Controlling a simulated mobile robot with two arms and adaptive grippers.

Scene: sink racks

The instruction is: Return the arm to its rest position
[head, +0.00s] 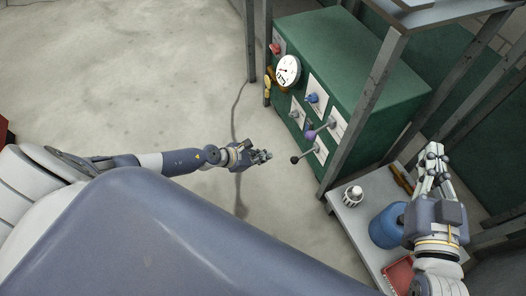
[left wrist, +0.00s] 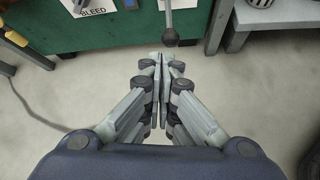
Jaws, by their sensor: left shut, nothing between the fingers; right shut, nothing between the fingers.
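My left arm reaches in from the left in the head view. Its gripper (head: 262,156) is shut and empty, over the bare floor in front of the green panel box (head: 375,75). In the left wrist view the shut fingers (left wrist: 163,62) point toward the box, just below a lever with a dark ball knob (left wrist: 171,37). That view shows a gap of floor around the fingers. My right gripper (head: 432,160) is shut and empty, above the low shelf at the right.
The green box carries a white gauge (head: 288,70), a purple-knobbed lever (head: 311,134) and a black-knobbed lever (head: 295,160). The grey shelf (head: 350,222) holds a white-and-dark object (head: 352,196), a blue container (head: 386,226) and a red tray (head: 398,276). Floor (head: 120,80) at left is clear.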

